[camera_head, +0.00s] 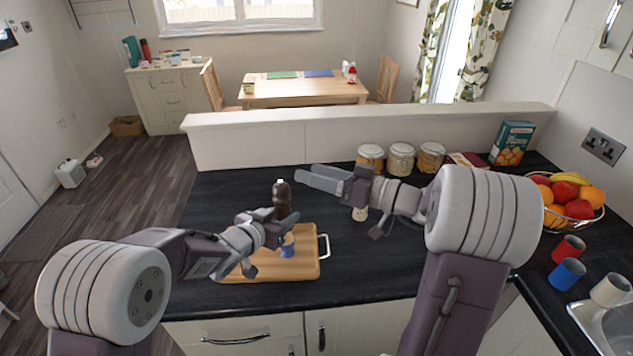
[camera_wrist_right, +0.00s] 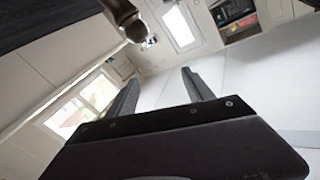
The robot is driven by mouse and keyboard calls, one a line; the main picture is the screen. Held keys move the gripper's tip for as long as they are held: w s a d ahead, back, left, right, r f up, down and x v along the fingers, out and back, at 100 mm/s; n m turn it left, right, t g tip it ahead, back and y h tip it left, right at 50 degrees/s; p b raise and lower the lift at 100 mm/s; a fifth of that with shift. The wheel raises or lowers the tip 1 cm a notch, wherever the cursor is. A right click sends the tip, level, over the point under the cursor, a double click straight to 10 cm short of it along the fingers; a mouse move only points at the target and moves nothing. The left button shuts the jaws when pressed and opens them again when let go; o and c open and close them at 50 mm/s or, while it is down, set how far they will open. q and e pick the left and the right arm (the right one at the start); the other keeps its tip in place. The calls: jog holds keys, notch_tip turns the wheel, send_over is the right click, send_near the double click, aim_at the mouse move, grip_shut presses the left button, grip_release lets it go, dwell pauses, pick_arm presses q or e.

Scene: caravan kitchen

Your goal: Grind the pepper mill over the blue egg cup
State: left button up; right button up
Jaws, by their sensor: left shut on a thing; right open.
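The dark brown pepper mill (camera_head: 282,198) stands upright in my left gripper (camera_head: 283,220), which is shut on its lower part. The blue egg cup (camera_head: 287,250) is on the wooden board, just below the left gripper in the head view, partly hidden by it. A pale rounded top shows in the cup. My right gripper (camera_head: 312,178) is up and right of the mill's top, apart from it. In the right wrist view its two fingers (camera_wrist_right: 160,92) are spread with nothing between them. A brown knobbed shape, likely the mill's head (camera_wrist_right: 128,18), shows at the top there.
The wooden board (camera_head: 245,272) lies on the dark counter. A pale cup-like thing (camera_head: 360,213) stands right of it, below my right wrist. A fruit bowl (camera_head: 568,208) and red, blue and cream cups (camera_head: 567,273) are at right.

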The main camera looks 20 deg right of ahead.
aim_at(281, 190)
dwell(0.3)
jog(key=w+d+f+n+g+y, duration=0.1)
jog(key=w+f+n+g+y, duration=0.3)
jog(key=f+n+g+y, duration=0.25)
jog(key=w+a+f+h, duration=0.1)
jog(key=w+a, duration=0.3)
jog(key=a, duration=0.6)
jog(key=shift+m+g, duration=0.35)
jog(key=shift+g, duration=0.1)
jog(key=shift+a, duration=0.1)
grip_shut()
